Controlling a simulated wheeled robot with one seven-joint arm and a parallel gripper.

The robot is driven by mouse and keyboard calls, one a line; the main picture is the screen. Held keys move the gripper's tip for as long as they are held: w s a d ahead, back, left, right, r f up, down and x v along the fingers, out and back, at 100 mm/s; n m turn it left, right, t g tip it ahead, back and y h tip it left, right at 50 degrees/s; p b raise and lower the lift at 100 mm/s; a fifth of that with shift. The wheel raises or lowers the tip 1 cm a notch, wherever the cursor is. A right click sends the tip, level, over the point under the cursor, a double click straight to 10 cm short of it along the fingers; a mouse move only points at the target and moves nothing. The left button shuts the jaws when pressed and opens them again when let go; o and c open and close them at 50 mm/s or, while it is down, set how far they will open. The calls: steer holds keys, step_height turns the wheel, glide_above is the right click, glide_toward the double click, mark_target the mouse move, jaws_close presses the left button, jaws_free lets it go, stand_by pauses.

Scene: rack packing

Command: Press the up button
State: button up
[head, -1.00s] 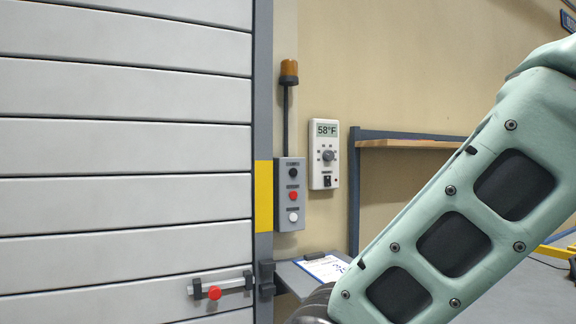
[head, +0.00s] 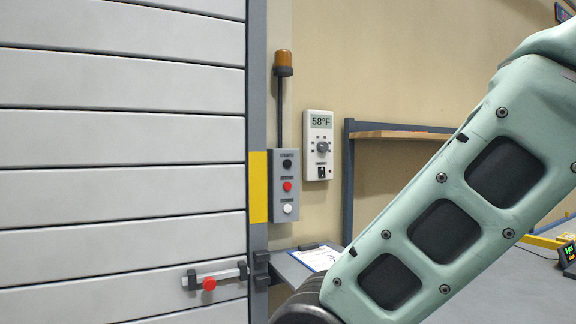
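A grey control box (head: 284,185) is mounted on the wall just right of the shutter door. It has a black button (head: 287,164) at the top, a red button (head: 287,187) in the middle and a white button (head: 288,209) at the bottom. Small labels sit above the buttons, but they are too small to read. My arm crosses the right side of the head view, and its lower end leaves the bottom edge. My gripper is out of view.
The slatted shutter door (head: 120,135) fills the left, with a red-knobbed latch (head: 209,284) low down. An amber lamp (head: 283,63) stands on a pole above the box. A thermostat (head: 319,146) reads 58°F. A grey table (head: 290,272) with a clipboard (head: 316,258) is below.

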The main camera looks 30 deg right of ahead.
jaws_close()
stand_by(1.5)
